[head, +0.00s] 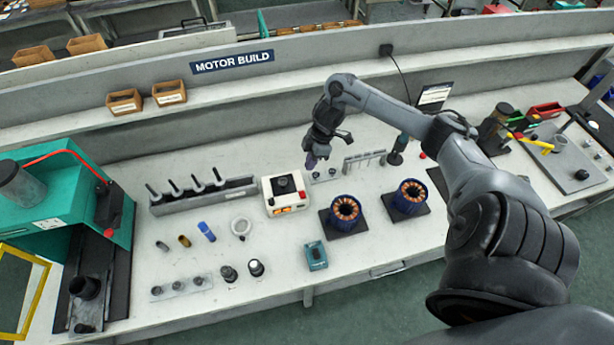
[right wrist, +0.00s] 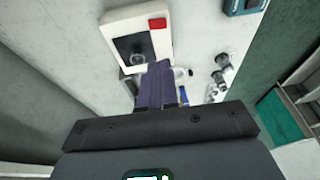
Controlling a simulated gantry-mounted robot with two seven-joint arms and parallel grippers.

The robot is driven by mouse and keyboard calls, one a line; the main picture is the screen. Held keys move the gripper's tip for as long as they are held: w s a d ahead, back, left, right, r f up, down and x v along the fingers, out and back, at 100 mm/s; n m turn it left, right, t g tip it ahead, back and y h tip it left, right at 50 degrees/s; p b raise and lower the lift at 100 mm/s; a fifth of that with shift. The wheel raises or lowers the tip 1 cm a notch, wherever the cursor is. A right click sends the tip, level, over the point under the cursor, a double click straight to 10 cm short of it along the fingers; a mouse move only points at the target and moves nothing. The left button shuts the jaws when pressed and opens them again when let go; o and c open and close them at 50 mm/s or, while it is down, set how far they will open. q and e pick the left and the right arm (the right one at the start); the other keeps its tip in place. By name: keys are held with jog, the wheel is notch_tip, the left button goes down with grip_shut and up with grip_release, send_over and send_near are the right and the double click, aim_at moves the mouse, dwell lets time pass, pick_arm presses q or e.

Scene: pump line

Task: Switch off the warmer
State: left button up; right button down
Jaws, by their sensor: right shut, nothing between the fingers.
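The warmer (head: 286,194) is a white box with a black top plate, a small round dark part on that plate, a red button at its right corner and orange lit patches on its front. It stands in the middle of the bench. My right gripper (head: 310,163) is shut and empty, above and behind the warmer's right back side. In the right wrist view the shut purple fingers (right wrist: 153,85) reach toward the warmer (right wrist: 112,32), covering part of its near edge. Its red button (right wrist: 158,23) is visible there, apart from the fingers. My left gripper is not in view.
Two blue-ringed copper stators (head: 345,208) on dark plates stand right of the warmer. A grey rack with upright tools (head: 205,190) stands to its left. A teal device (head: 316,255) lies in front. A teal press (head: 70,210) stands at far left.

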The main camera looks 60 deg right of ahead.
send_over(301, 196)
jog(key=d, duration=0.1)
jog(key=f, duration=1.1)
jog(key=shift+s+f, duration=0.2)
jog(key=shift+s, duration=0.1)
jog(key=shift+s+f, duration=0.1)
jog(key=shift+f, duration=0.75)
